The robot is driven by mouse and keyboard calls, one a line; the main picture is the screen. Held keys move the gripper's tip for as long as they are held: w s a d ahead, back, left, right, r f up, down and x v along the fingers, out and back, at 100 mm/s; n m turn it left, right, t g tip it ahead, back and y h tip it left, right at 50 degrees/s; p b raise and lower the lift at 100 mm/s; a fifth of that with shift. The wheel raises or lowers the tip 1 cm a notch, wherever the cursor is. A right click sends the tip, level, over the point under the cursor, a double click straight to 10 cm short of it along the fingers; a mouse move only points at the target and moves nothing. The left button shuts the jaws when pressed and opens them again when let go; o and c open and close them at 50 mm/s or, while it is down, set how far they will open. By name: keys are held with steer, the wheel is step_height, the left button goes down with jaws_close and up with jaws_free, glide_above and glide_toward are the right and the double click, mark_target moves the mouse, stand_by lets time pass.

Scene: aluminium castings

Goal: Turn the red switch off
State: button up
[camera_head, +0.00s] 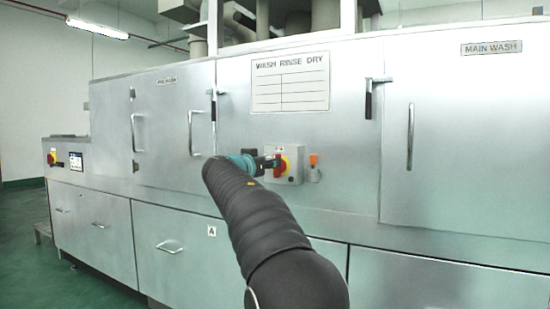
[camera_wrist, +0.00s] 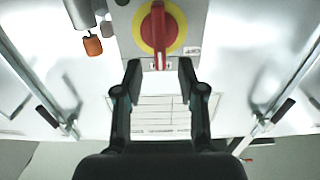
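The red switch (camera_head: 284,164) is a red rotary handle on a yellow disc, mounted on a grey box on the machine's front. In the wrist view the red switch (camera_wrist: 158,27) fills the top middle, its handle upright in the picture. My gripper (camera_wrist: 159,70) is open and empty, with one fingertip on each side of the handle's lower end in the picture. The fingers do not visibly touch the handle. In the head view my gripper (camera_head: 266,162) is just left of the switch, and my arm hides part of the area around it.
An orange-tipped fitting (camera_head: 313,160) sits right of the switch box, and also shows in the wrist view (camera_wrist: 93,46). A wash-rinse-dry chart (camera_head: 290,82) is above. Door handles (camera_head: 410,137) stick out on both sides. Another red switch on yellow (camera_head: 51,159) is at the far left.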

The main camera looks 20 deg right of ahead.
steer(key=shift+p+x, duration=0.55)
steer(key=shift+x, duration=1.7)
jaws_close()
